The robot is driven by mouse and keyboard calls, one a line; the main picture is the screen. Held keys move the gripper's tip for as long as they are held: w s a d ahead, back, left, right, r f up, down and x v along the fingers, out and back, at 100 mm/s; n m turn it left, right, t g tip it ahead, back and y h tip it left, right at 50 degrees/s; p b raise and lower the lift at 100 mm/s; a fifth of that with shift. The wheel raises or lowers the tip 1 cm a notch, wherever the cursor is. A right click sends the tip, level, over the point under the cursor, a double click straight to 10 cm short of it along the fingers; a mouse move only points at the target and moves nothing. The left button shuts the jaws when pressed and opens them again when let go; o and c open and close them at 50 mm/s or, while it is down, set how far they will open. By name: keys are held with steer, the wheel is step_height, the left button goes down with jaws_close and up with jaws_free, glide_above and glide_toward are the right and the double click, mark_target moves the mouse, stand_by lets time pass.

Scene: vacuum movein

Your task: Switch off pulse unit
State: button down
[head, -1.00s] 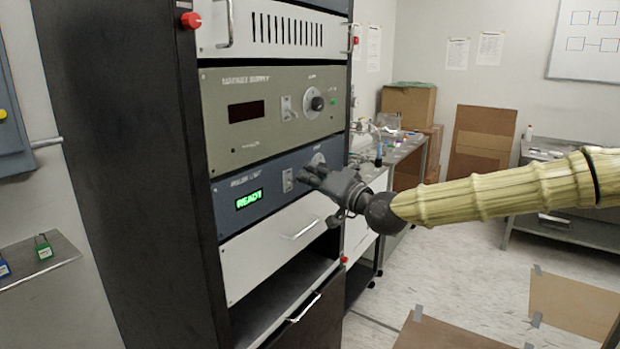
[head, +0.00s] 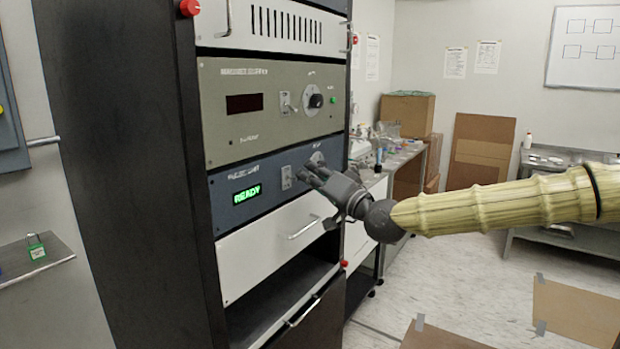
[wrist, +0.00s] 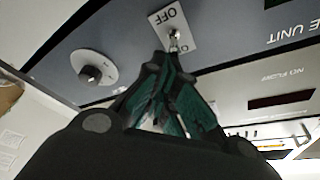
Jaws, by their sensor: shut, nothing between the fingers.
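The pulse unit (head: 225,205) is the dark blue panel in the rack, with a green READY display (head: 247,194). Its toggle switch (head: 287,177) sits on a light plate right of the display.
A grey-green supply unit (head: 225,135) with its own toggle and knob is directly above. A white drawer (head: 250,262) with a handle is below. A side bench (head: 405,160) with lab items stands behind my gripper. Floor to the right is mostly open.

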steer(key=shift+f+t+y+b, duration=0.4)
steer(key=shift+f+t+b, duration=0.1)
steer(key=shift+b, duration=1.5)
steer(key=f+b+v, duration=0.1)
steer(key=b+v, duration=0.3)
steer(key=v, duration=0.6)
steer(key=shift+w+a+f, duration=0.2)
steer(key=shift+a+f, duration=0.05)
steer(key=shift+f, duration=0.05)
steer(key=shift+a+f, duration=0.1)
